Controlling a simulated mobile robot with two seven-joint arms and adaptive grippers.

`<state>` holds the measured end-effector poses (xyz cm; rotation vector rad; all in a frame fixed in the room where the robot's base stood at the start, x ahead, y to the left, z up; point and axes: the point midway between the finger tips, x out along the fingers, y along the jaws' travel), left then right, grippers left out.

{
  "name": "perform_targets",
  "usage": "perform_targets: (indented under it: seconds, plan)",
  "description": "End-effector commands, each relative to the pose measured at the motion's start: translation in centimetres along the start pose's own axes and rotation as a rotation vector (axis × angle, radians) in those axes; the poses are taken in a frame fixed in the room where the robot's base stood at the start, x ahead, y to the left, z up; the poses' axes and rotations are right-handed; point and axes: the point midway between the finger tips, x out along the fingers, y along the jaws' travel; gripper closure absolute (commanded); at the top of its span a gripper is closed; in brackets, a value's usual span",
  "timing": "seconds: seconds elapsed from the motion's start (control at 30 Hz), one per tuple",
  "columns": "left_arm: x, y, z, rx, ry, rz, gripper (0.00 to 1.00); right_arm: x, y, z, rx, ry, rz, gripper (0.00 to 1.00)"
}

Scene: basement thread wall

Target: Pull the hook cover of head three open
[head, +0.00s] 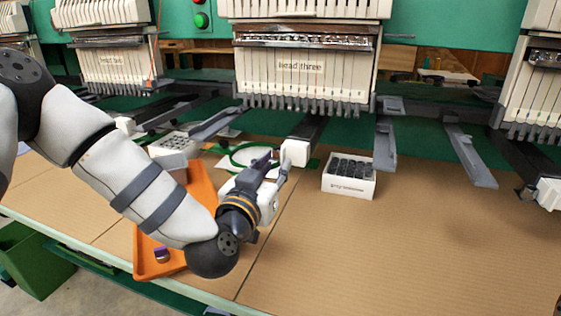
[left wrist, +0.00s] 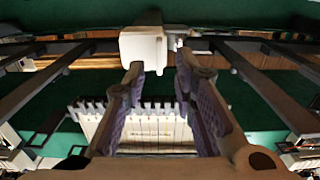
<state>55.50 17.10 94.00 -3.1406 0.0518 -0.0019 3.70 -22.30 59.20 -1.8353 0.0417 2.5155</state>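Head three (head: 305,68) is the white labelled machine head at the top middle of the head view. Its hook cover (head: 297,152) is a white block at the front end of the dark arm below the head. My left gripper (head: 283,168) is just left of and in front of this cover. In the left wrist view the two fingers of my left gripper (left wrist: 160,72) stand apart with nothing clearly between them. The white cover (left wrist: 143,47) is just beyond the fingertips, mostly toward the left finger. I cannot tell whether they touch. My right gripper is not in view.
A white box of dark spools (head: 349,178) stands right of the cover. An orange tray (head: 202,192) lies under my left arm, with a purple-topped spool (head: 162,254) in it. A green hoop (head: 250,158) lies behind my gripper. The brown tabletop (head: 430,240) is clear at right.

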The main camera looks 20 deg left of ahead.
Motion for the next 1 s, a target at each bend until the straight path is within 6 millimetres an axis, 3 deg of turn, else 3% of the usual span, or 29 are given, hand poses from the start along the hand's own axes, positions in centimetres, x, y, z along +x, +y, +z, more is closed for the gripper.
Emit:
perform_targets:
  seconds: [0.2,0.47,0.6,1.0]
  plan:
    - [2.7,0.0,0.2,0.0,-0.003,0.0,0.75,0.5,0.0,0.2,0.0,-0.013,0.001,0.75]
    - [3.0,0.0,0.0,0.0,-0.001,0.001,0.75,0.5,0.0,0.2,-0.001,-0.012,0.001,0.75]
    - [2.9,0.0,0.0,0.0,-0.001,0.001,1.0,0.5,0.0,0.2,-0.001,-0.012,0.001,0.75]
    - [3.1,0.4,0.1,0.0,-0.002,-0.003,1.0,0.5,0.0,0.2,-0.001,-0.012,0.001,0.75]
